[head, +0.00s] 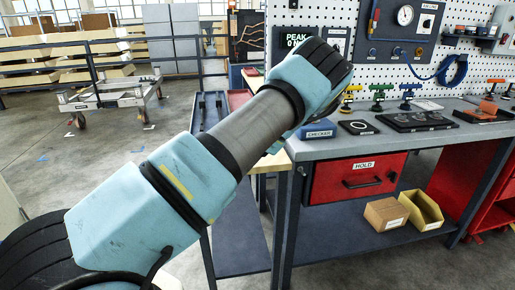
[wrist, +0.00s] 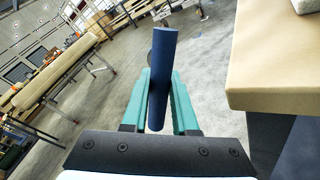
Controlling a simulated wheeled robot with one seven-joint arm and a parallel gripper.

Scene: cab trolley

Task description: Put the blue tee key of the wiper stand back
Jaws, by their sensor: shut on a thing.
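My gripper (wrist: 158,98) shows in the wrist view with two green fingers shut on a dark blue bar. This bar, apparently the blue tee key (wrist: 162,55), stands up lengthwise between the fingers and sticks out past their tips. Its far end and any cross piece are hard to make out. It is held clear of the floor, left of a tan-topped table edge. In the head view my arm hides the gripper and the key. On the bench there, tee-shaped pieces in yellow (head: 350,92), green (head: 379,92) and blue (head: 408,92) stand in a row.
The grey workbench (head: 440,133) with a red HOLD drawer (head: 357,178) stands right of my arm. The tan tabletop (wrist: 275,62) is close on the right in the wrist view. A trolley (head: 110,97) stands at the back left. The floor between is open.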

